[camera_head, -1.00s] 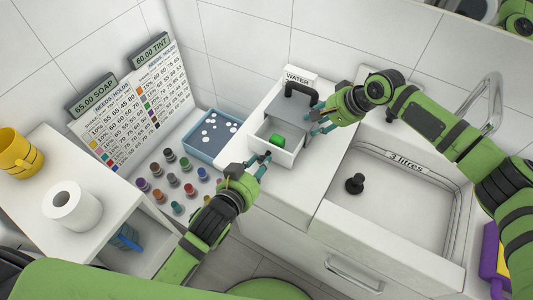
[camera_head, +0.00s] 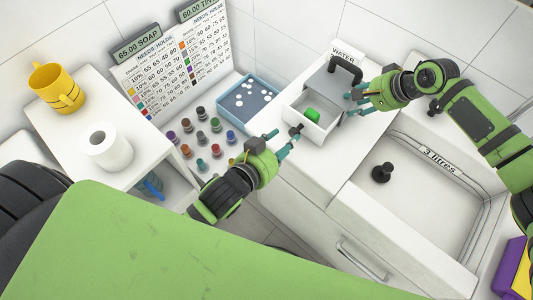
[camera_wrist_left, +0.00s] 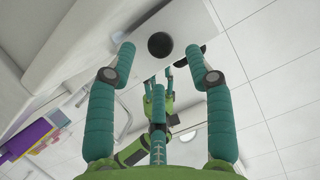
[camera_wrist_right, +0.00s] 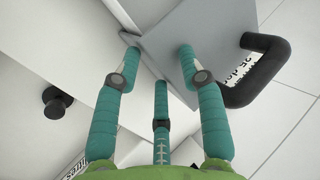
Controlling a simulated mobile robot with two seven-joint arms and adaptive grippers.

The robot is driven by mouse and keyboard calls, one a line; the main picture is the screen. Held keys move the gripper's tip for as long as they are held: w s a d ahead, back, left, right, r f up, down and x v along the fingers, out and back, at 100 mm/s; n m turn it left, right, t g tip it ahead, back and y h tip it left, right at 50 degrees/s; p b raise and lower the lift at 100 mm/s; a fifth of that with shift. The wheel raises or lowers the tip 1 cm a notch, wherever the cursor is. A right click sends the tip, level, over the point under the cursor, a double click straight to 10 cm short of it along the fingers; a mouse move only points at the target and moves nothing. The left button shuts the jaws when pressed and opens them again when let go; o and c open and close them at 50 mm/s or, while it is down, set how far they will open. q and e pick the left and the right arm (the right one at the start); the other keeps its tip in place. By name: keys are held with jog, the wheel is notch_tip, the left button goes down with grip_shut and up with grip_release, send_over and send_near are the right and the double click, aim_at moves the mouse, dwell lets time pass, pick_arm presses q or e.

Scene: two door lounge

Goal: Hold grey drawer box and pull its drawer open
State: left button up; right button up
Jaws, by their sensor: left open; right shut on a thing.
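The grey drawer box (camera_head: 322,84) stands on the white counter, with a black handle (camera_head: 346,68) on top. Its white drawer (camera_head: 327,125) is pulled out toward the front left, and a green block (camera_head: 312,115) lies in it. The drawer's black knob (camera_head: 296,129) also shows in the left wrist view (camera_wrist_left: 160,45). My left gripper (camera_head: 278,143) is open just in front of the knob, its fingers apart from it. My right gripper (camera_head: 357,102) is shut on the box's right side; the box's grey surface (camera_wrist_right: 215,35) shows at its fingertips.
A blue tray (camera_head: 247,97) with white discs and several small coloured bottles (camera_head: 202,139) stand left of the box. A sink (camera_head: 425,200) with a black plug (camera_head: 382,173) is to the right. A toilet roll (camera_head: 108,147) and yellow mug (camera_head: 56,88) stand at the left.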

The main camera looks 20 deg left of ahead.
pick_arm(q)
jog(key=v, duration=0.9)
pick_arm(e)
jog(key=shift+s+d+f, duration=0.15)
jog(key=shift+s+f, duration=0.05)
jog(key=shift+f, duration=0.2)
jog(key=shift+s+d+f, duration=0.15)
jog(key=shift+f, duration=0.25)
pick_arm(q)
jog(key=shift+f, duration=0.1)
pick_arm(e)
jog(key=o, duration=1.1)
pick_arm(q)
jog(key=shift+w+d, duration=0.15)
jog(key=shift+w, duration=0.05)
pick_arm(e)
jog(key=shift+o, duration=0.2)
jog(key=shift+w, duration=0.2)
jog(key=shift+a, duration=0.1)
jog(key=shift+r, duration=0.1)
